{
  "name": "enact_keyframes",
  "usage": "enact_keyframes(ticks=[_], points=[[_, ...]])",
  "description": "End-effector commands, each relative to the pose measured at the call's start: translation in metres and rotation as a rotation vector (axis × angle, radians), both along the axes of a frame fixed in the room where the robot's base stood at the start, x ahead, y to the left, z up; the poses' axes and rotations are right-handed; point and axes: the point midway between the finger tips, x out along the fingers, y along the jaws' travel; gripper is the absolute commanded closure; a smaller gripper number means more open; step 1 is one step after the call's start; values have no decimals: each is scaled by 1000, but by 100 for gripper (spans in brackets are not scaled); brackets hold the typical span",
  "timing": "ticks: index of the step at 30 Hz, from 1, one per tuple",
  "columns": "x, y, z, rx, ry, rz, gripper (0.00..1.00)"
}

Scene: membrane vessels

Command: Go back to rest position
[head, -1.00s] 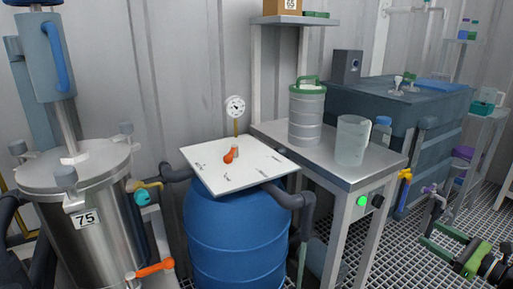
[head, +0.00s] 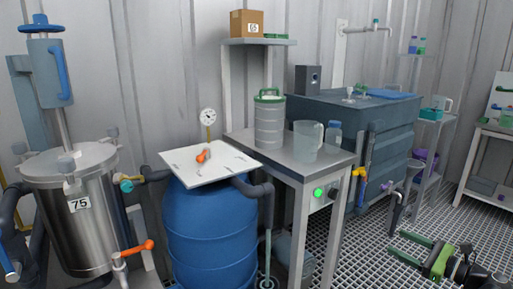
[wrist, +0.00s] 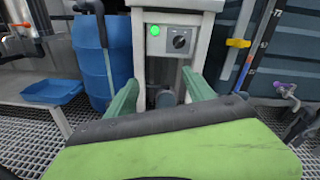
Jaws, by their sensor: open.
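My gripper (head: 396,243) is at the lower right of the head view, over the grated floor. Its green fingers are spread apart with nothing between them. In the wrist view my gripper (wrist: 160,92) points towards the steel table's leg and its control panel (wrist: 176,40) with a lit green button. The fingers look clear of the panel. No held object shows.
A steel table (head: 338,158) carries a ribbed canister (head: 269,122) and a clear jug (head: 307,140). A blue barrel (head: 210,230) with a white top plate stands left of it, and a steel vessel (head: 95,235) farther left.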

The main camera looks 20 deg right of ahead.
Motion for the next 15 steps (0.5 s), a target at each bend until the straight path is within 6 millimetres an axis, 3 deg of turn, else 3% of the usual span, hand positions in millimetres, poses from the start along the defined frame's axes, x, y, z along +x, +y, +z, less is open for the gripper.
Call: enact_keyframes(ticks=[8,11,15], points=[[47,42,-25,-141,89,116,38],[71,68,-38,-221,131,188,38],[107,119,-62,-373,193,332,38]])
